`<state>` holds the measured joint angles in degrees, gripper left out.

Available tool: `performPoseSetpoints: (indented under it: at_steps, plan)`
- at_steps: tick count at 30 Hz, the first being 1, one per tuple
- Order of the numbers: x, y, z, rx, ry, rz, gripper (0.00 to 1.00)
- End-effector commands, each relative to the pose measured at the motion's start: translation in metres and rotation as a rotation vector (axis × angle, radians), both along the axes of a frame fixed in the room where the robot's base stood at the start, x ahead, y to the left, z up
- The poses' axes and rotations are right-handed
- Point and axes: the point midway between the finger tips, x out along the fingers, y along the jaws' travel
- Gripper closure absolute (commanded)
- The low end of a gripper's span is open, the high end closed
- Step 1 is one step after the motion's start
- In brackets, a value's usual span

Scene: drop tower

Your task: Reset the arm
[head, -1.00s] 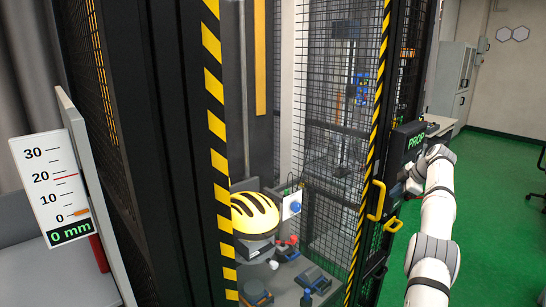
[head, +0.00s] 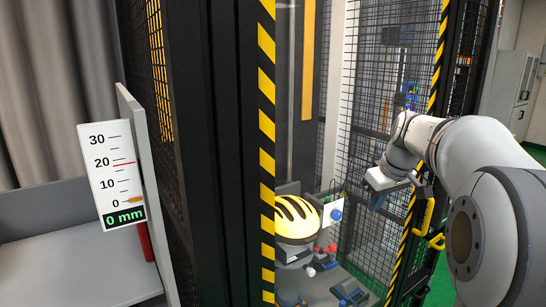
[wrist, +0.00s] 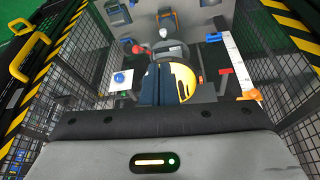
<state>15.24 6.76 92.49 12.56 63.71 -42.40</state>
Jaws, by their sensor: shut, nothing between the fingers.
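My gripper (head: 376,203) is in front of the drop tower's caged bay in the head view, pointing down, with my arm bent in from the right. In the wrist view the dark fingers of my gripper (wrist: 157,86) are together, with nothing between them. They overlap the view of the yellow helmet (wrist: 183,82), which lies lower down inside the tower. The helmet (head: 296,218) also shows in the head view, partly hidden by the striped post (head: 267,150). My gripper appears apart from it.
A blue button on a white plate (head: 333,214) is beside the helmet. Yellow handles (head: 428,217) are close to my arm at the right. Mesh panels (head: 383,110) and striped posts bound the bay. A gauge (head: 113,172) at left reads 0 mm.

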Motion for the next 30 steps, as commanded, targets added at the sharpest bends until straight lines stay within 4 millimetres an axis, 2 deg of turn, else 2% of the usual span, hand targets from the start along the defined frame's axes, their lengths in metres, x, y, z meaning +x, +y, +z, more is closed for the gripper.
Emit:
performPoseSetpoints:
  at_steps: [1, 6, 12, 15, 18, 21, 30]
  plan:
    - [-0.025, 0.017, -0.003, 0.001, 0.008, -0.028, 1.0]
    - [-0.102, 0.055, -0.025, 0.005, 0.037, -0.147, 1.0]
    - [-0.193, 0.084, -0.068, 0.009, 0.056, -0.277, 1.0]
    - [-0.229, 0.091, -0.09, 0.011, 0.059, -0.328, 1.0]
    - [-0.254, 0.095, -0.107, 0.014, 0.061, -0.364, 1.0]
    - [-0.268, 0.097, -0.118, 0.015, 0.061, -0.386, 1.0]
    - [-0.273, 0.097, -0.122, 0.015, 0.063, -0.396, 1.0]
